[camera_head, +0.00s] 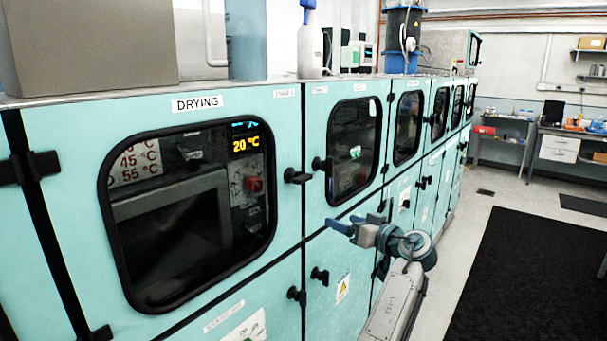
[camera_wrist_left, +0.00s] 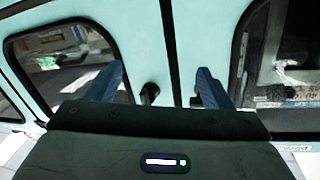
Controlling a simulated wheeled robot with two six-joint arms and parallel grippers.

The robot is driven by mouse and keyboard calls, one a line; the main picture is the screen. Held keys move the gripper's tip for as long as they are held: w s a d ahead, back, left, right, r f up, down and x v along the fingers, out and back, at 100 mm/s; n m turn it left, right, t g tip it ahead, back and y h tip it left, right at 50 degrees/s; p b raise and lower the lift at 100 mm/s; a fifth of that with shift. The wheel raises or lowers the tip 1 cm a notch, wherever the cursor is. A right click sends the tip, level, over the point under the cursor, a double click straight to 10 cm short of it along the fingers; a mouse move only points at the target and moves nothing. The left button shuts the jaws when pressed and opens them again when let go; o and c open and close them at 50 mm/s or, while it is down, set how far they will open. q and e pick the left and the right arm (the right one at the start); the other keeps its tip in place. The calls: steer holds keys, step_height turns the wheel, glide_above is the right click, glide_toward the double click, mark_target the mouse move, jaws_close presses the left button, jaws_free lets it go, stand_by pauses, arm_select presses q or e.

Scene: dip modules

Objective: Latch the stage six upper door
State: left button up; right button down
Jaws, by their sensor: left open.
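The upper doors are teal with black-framed windows and look closed. The nearest, the DRYING door (camera_head: 80,180), has a small label (camera_head: 286,93) at its upper right that seems to read STAGE 6. A black latch handle (camera_head: 297,176) sits at its right edge, roughly level. Another black handle (camera_head: 322,164) is on the neighbouring door (camera_head: 320,195). My left gripper (camera_head: 345,222) is open and empty, below and right of these handles. In the left wrist view, a black latch (camera_wrist_left: 150,93) shows between its open fingers (camera_wrist_left: 157,85), beside a dark door seam. Whether they touch is unclear.
Lower doors with black knobs (camera_head: 319,276) lie below. A spray bottle (camera_head: 311,45) and a blue-and-black container (camera_head: 404,38) stand on top. A black floor mat (camera_head: 530,270) and open floor lie to the right.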

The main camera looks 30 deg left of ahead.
mark_target(306, 177)
arm_select(q)
steer(key=s+r+n+g+y, duration=0.1)
steer(key=s+r+n+g, duration=0.3)
steer(key=r, duration=0.7)
steer(key=shift+n+t, duration=0.3)
steer(key=shift+n, duration=0.3)
steer(key=a+p, duration=0.5)
steer(key=a, duration=0.4)
steer(key=shift+a+r+p, duration=0.15)
steer(key=shift+a+p, duration=0.25)
steer(key=shift+a, duration=0.4)
steer(key=shift+f, duration=0.2)
steer(key=c, duration=1)
